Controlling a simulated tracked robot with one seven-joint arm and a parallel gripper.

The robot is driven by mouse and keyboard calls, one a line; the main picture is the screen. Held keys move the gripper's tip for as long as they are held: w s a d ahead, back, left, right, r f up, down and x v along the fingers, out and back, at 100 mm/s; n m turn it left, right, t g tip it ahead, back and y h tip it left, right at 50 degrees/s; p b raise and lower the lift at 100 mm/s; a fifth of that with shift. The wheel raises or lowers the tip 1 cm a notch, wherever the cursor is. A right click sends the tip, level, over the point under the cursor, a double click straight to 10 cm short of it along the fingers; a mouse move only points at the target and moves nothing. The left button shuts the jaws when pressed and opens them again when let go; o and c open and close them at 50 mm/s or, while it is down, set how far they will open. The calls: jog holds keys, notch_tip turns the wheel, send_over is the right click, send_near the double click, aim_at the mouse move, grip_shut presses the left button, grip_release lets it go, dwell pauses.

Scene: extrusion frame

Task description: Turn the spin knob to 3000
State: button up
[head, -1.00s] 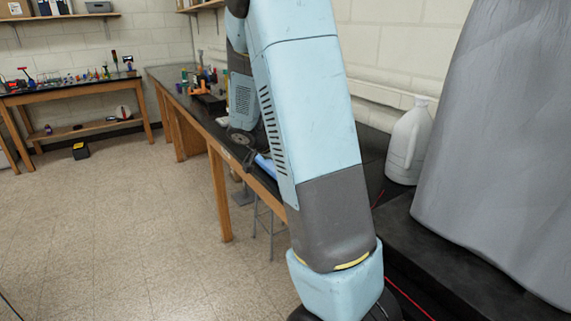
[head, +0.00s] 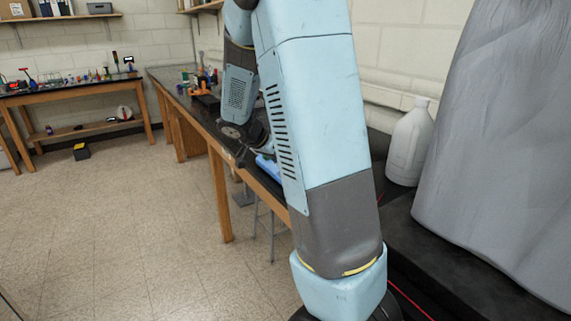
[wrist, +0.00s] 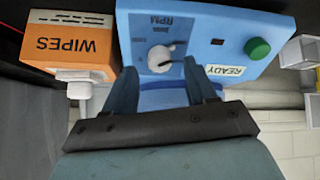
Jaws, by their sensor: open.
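In the wrist view, a blue panel (wrist: 222,45) shows upside down, with an RPM label and scale marks. Its pale, round spin knob (wrist: 163,58) has a dark line beside it; the numbers are too small to read for its setting. My gripper (wrist: 161,67) is open, with one finger on each side of the knob. I cannot tell whether either finger touches it. In the head view, my arm hides the knob, and my gripper cannot be made out clearly there.
A green button (wrist: 257,48) and a READY label (wrist: 225,71) are on the panel. An orange WIPES box (wrist: 70,45) stands close on the left. In the head view, a white jug (head: 409,143) and a grey draped shape (head: 500,140) are right of my arm.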

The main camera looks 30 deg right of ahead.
jog(key=v, duration=1)
jog(key=shift+s+a+r, duration=0.1)
jog(key=s+a+r+n+t+y, duration=0.1)
jog(key=s+a+r+n+y, duration=0.1)
jog(key=s, duration=0.6)
jog(key=s+a+r+n+t+y, duration=0.2)
jog(key=s+a+n+y, duration=0.1)
jog(key=s+n, duration=0.4)
jog(key=s+a+r+n+t+y, duration=0.1)
jog(key=s+a+r+n+y, duration=0.1)
jog(key=s, duration=0.6)
jog(key=a+n+y, duration=0.1)
jog(key=a+n, duration=0.1)
jog(key=shift+s+a+r+n, duration=0.15)
jog(key=shift+s+r+n, duration=0.15)
jog(key=shift+s+r, duration=0.1)
jog(key=shift+s+a+n+t, duration=0.35)
jog(key=shift+s+n+t, duration=0.05)
jog(key=shift+s, duration=0.1)
jog(key=shift+c, duration=0.2)
